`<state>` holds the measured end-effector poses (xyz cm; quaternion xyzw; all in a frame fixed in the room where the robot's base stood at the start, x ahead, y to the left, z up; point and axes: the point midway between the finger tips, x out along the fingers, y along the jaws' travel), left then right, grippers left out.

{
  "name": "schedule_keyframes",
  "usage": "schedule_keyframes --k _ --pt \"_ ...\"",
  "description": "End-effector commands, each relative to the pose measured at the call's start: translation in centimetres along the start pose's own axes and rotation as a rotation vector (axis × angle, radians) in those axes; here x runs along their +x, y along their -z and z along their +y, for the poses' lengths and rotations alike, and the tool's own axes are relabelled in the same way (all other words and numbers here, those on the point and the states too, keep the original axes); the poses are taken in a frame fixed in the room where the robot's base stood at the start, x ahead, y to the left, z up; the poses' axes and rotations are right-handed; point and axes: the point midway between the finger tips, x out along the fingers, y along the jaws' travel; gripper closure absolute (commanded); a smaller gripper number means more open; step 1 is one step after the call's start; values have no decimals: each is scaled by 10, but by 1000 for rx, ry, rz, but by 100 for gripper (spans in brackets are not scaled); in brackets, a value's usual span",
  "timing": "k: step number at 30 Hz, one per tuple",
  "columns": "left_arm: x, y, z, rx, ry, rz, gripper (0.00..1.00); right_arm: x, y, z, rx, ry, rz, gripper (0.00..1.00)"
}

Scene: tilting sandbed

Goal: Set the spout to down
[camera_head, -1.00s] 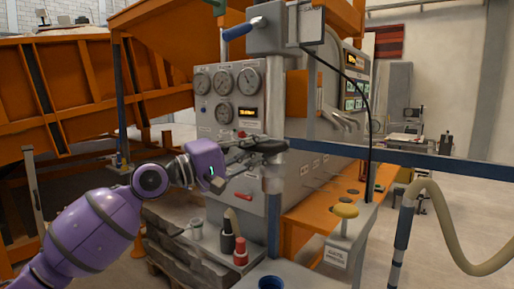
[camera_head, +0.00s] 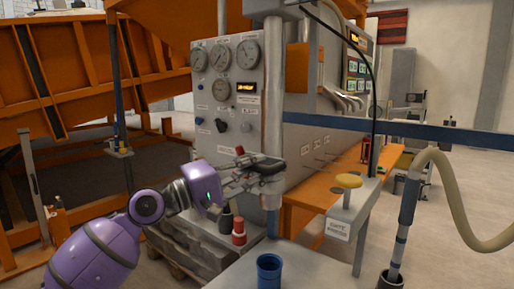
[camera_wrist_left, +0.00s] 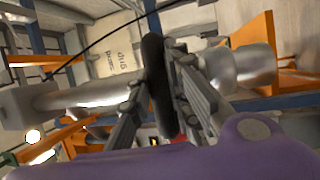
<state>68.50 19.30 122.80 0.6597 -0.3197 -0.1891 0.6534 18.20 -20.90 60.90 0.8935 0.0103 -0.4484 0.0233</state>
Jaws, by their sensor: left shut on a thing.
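My left gripper (camera_head: 262,170) is shut on a dark, rounded part (camera_head: 268,160) at the vertical grey post (camera_head: 271,120). It looks like the spout or its handle; I cannot tell which. In the left wrist view the dark part (camera_wrist_left: 157,85) is an oblong between the fingers. A silver cylinder (camera_wrist_left: 242,66) and a grey bar (camera_wrist_left: 90,96) lie on either side of it. A grey sleeve (camera_head: 270,197) is on the post below the gripper. The fingers partly hide where the dark part meets the post. My right gripper is not in view.
A blue cup (camera_head: 269,270) stands on the bench below the post. A yellow knob (camera_head: 348,181) is to the right, and a red-capped item (camera_head: 239,232) at the left. A gauge panel (camera_head: 229,140) is behind. A blue rail (camera_head: 420,134) crosses to the right.

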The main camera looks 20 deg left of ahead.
Motion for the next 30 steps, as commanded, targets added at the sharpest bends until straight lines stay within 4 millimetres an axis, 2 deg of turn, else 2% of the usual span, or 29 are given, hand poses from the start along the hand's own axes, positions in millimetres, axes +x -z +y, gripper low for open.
schedule_keyframes --k 1,6,9,15,27,28,30 --pt "-3 -2 -27 -19 8 -1 100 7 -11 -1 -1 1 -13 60" --pt "-10 -5 -62 -16 8 -3 100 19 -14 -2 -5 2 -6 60" --pt "-12 -6 -75 -16 6 -3 100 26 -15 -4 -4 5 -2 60" --pt "-15 -7 -87 -13 4 -3 100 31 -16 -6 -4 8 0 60" --pt "-15 -7 -87 -9 1 -2 100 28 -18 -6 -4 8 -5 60" --pt "-15 -7 -87 -9 1 -2 78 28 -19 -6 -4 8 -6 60" --pt "-15 -7 -87 -8 1 -2 69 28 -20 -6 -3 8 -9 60"
